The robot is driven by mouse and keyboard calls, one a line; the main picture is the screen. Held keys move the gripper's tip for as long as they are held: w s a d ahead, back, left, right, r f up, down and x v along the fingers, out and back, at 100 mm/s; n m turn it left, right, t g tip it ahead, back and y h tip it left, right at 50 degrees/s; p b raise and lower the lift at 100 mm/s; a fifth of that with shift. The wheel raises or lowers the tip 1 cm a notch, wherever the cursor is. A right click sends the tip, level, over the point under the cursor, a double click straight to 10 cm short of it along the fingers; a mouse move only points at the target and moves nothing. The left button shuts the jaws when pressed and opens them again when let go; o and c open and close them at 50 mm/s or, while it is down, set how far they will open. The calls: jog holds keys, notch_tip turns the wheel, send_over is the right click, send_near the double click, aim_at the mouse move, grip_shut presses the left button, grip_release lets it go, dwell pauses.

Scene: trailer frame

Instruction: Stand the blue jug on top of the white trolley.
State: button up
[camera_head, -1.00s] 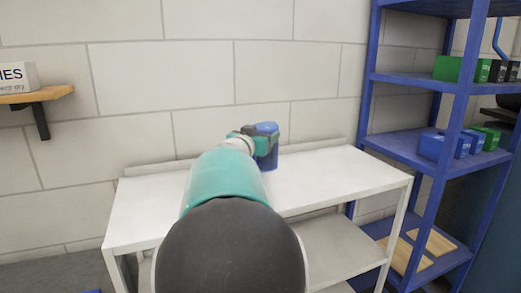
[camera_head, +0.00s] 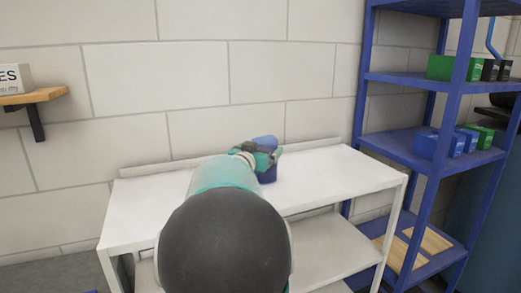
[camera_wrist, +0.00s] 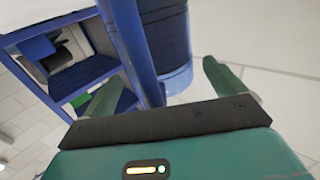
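The blue jug (camera_head: 267,176) is on the white trolley's (camera_head: 330,178) top, right of its middle and towards the back. It looks upright, but my gripper (camera_head: 262,158) and arm hide much of it in the head view. In the wrist view, the jug's body (camera_wrist: 168,35) and its long handle (camera_wrist: 133,45) are just beyond my gripper (camera_wrist: 163,70). The fingers are wide apart, with the handle between them nearer the left finger. A gap shows between the jug and the right finger. Whether the left finger touches the handle I cannot tell.
A blue shelf rack (camera_head: 398,145) with green and blue bins stands right of the trolley. A wooden wall shelf (camera_head: 35,97) with a white box (camera_head: 14,77) is at the left. A block wall is behind. The trolley's top is clear on both sides of the jug.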

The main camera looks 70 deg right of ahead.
jog(key=shift+a+r, duration=0.1)
jog(key=shift+r, duration=0.1)
jog(key=a, duration=1.2)
jog(key=w+a+n+t+y, duration=0.5)
jog(key=w+a+n+t, duration=0.2)
jog(key=w+a+t, duration=0.55)
jog(key=w+a+f+n+y, duration=0.2)
jog(key=w+a+n+y, duration=0.15)
jog(key=a, duration=0.45)
jog(key=w+a+f+n+y, duration=0.2)
jog(key=a+y, duration=0.2)
jog(key=a, duration=0.4)
jog(key=s+a+f+n+g+y, duration=0.1)
jog(key=s+a+f+n+y, duration=0.1)
jog(key=a, duration=0.4)
jog(key=s+a+f+n+g+y, duration=0.1)
jog(key=s+a+f+y, duration=0.15)
jog(key=a, duration=0.45)
jog(key=s+a+f+n+g, duration=0.1)
jog(key=s+a+f+g, duration=0.1)
jog(key=s, duration=0.3)
jog(key=s+a+f+n+g+y, duration=0.1)
jog(key=s+a+f+g, duration=0.2)
jog(key=s+f, duration=0.2)
jog(key=shift+s+a, duration=0.25)
jog(key=shift+a, duration=0.05)
